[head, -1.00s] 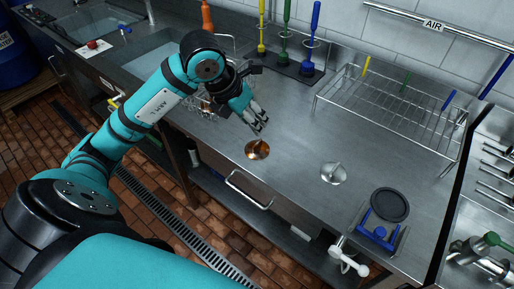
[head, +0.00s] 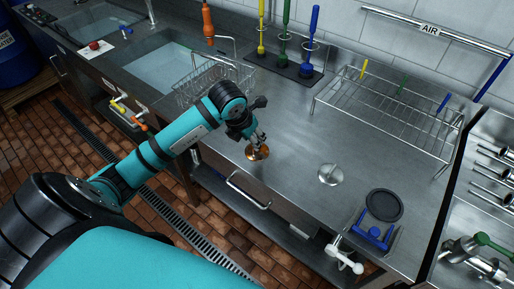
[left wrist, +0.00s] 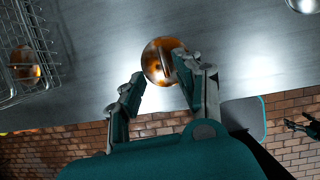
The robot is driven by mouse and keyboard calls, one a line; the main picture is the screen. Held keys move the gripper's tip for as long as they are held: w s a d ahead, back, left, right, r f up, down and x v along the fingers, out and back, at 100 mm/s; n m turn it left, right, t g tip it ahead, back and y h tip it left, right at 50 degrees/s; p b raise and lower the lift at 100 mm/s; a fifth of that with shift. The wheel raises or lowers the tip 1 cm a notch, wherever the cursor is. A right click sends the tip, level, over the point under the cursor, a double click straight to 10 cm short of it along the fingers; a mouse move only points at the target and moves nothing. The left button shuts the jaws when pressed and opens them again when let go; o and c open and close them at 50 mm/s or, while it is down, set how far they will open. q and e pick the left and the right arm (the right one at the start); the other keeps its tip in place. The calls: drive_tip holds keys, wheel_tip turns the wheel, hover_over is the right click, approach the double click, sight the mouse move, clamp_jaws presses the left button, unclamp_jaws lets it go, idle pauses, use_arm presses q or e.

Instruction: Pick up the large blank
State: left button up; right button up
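A round copper-coloured disc with an upright grip (head: 257,153) lies near the front edge of the steel counter. A similar silver disc with a grip (head: 329,174) stands to its right. The frames do not settle which is the large blank. My left gripper (head: 258,144) is low over the copper disc and hides part of it. In the left wrist view its fingers (left wrist: 160,70) are apart, one at the right side of the copper disc (left wrist: 157,68) and one below left of it. Contact cannot be told.
A wire basket (head: 203,78) stands left, with a copper-coloured piece (left wrist: 25,65) in it. A wire rack (head: 385,100) and brushes (head: 283,40) stand behind. A dark round disc (head: 384,205) sits in a blue holder at right. The counter between is clear.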

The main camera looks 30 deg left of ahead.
sight(263, 153)
use_arm(q)
drive_tip(key=x, duration=0.1)
drive_tip(key=p+x, duration=0.1)
drive_tip(key=x, duration=0.1)
drive_tip(key=shift+w+d+f, duration=0.1)
drive_tip(key=shift+d+f, duration=0.15)
drive_tip(key=shift+f, duration=0.05)
drive_tip(key=shift+w+f, duration=0.15)
drive_tip(key=shift+f, duration=0.25)
clamp_jaws()
drive_tip(key=shift+r, duration=0.1)
